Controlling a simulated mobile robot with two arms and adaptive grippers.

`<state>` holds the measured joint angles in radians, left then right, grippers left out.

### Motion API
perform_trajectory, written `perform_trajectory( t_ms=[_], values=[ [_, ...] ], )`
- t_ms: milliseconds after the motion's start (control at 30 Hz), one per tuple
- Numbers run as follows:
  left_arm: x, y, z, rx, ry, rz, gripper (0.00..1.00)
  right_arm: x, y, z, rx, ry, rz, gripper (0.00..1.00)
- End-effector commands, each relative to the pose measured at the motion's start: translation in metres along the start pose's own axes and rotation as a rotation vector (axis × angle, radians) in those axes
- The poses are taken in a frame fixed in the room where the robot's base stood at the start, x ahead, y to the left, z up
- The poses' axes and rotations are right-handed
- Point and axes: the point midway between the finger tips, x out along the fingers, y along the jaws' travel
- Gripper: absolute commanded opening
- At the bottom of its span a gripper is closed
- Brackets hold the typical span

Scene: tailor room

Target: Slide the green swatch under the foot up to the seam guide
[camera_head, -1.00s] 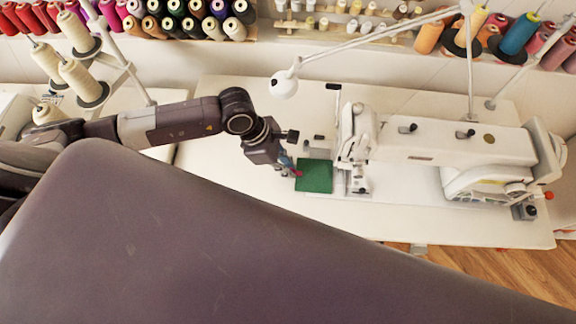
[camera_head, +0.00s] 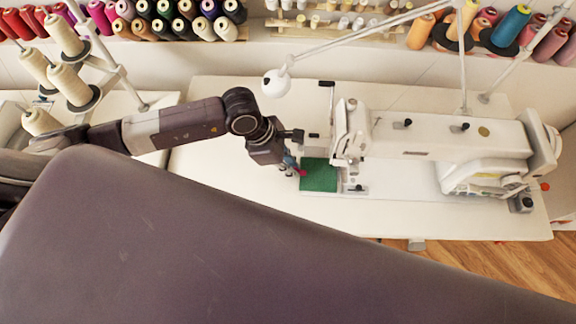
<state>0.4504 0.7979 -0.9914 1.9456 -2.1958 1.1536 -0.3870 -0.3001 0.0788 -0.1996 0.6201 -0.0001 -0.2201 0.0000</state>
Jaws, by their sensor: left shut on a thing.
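The green swatch (camera_head: 319,176) lies flat on the white bed of the sewing machine (camera_head: 440,140). Its right edge is at the needle and foot area, below the machine's head (camera_head: 350,135). The presser foot itself is too small to make out clearly. A small metal piece with a dark knob (camera_head: 357,188) sits just right of the swatch; I cannot tell if it is the seam guide. My left gripper (camera_head: 297,170) reaches in from the left and is shut on the swatch's left edge. A pink and blue detail shows at its fingertips. My right gripper is not in view.
A white lamp (camera_head: 276,83) on a long arm hangs above and behind the gripper. Thread cones (camera_head: 75,85) stand at the left, and spool racks (camera_head: 180,20) line the back. The table (camera_head: 240,190) is clear in front of the machine.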

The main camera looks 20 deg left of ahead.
Motion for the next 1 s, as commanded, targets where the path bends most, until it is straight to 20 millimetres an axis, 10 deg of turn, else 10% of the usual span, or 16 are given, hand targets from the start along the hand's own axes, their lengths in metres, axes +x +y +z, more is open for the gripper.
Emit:
perform_trajectory(
  t_ms=[467,667,1000],
  values=[
    [0.0034,-0.0002,0.0082,-0.001,0.001,-0.001,0.0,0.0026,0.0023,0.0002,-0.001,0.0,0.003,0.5],
    [0.0034,-0.0001,0.0081,-0.001,0.0,0.0,0.29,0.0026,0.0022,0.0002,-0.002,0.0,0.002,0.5],
    [0.0009,0.0003,0.0079,-0.001,0.001,0.001,0.31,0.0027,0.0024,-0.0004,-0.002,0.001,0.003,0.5]
  ],
)
